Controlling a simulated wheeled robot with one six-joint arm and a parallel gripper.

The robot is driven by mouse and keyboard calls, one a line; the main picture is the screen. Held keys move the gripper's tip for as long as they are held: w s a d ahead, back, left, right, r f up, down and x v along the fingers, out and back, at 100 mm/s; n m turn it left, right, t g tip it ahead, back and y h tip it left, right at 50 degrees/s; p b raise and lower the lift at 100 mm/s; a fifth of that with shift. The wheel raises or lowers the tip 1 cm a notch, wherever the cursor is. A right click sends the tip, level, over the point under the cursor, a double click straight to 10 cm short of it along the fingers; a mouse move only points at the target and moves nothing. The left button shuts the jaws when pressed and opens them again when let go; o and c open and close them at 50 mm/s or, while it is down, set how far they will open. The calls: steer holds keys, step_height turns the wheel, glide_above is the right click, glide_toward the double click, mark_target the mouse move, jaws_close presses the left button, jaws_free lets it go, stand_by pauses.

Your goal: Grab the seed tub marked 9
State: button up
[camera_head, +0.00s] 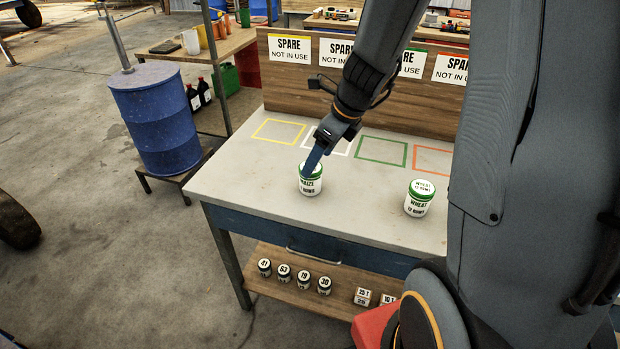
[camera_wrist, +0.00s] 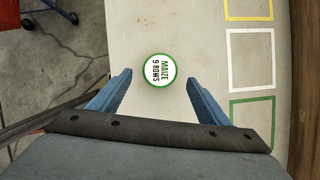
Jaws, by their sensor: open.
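The seed tub marked "MAIZE 9 ROWS" (camera_wrist: 160,71) stands on the workbench, its white lid label ringed in green. In the head view the same maize tub (camera_head: 310,184) stands upright near the front left of the bench top. My gripper (camera_wrist: 160,82) is open, with its two blue fingers apart on either side of and near the tub in the wrist view. In the head view my gripper (camera_head: 312,160) is over the tub and hides part of its lid. I cannot tell whether the fingers touch it. A second tub marked "WHEAT" (camera_head: 419,198) stands to the right.
The bench top (camera_head: 240,180) has yellow (camera_head: 278,131), white, green (camera_head: 381,151) and orange outlined squares at the back, below a board with "SPARE" signs (camera_head: 289,47). Small numbered jars (camera_head: 284,273) sit on the shelf below. A blue barrel (camera_head: 160,115) stands left.

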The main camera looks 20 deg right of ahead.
mark_target(311, 178)
steer(key=shift+w+a+x, duration=0.1)
steer(key=shift+w+x, duration=0.05)
steer(key=shift+x, duration=1.2)
steer(key=shift+w+a+x, duration=0.1)
steer(key=shift+x, duration=1.3)
steer(key=shift+r, duration=0.2)
steer(key=c, duration=1.2)
